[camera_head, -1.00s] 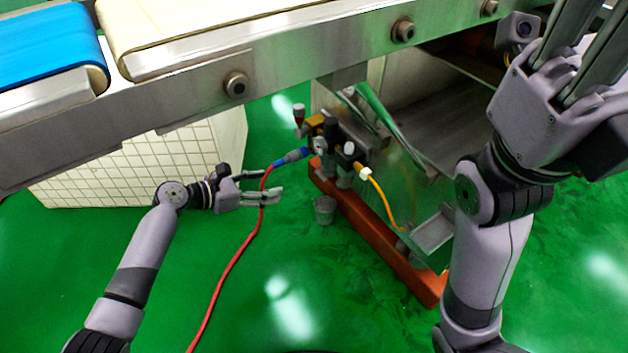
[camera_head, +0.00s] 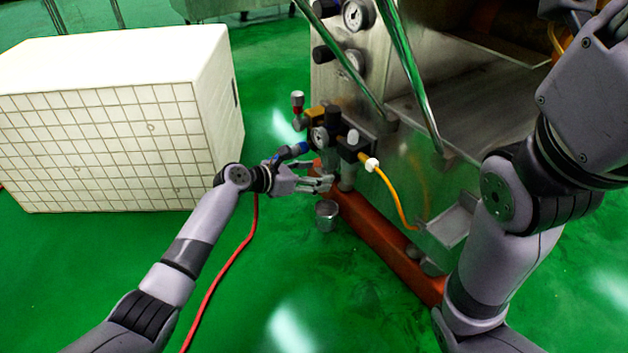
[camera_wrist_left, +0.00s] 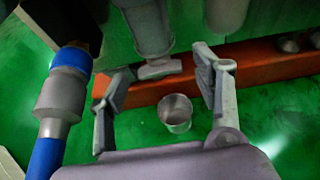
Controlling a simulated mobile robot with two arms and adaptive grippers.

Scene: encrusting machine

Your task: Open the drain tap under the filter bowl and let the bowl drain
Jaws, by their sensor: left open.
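The filter bowl (camera_wrist_left: 150,28) is a grey cylinder at the top of the left wrist view. Its drain tap (camera_wrist_left: 160,68) is a small pale grey bar below it, lying crosswise. My left gripper (camera_wrist_left: 165,88) is open, with a finger on either side of the tap and nothing visibly gripped. In the head view the left gripper (camera_head: 328,178) is at the bowls under the air unit (camera_head: 322,137) and partly hides them. A small grey cup (camera_head: 326,214) stands on the floor below; the wrist view shows it empty. My right gripper is cut off at the upper right.
An orange base beam (camera_head: 385,240) and yellow tube (camera_head: 393,188) lie to the right. A white tiled box (camera_head: 105,140) stands left. Green floor is open in front.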

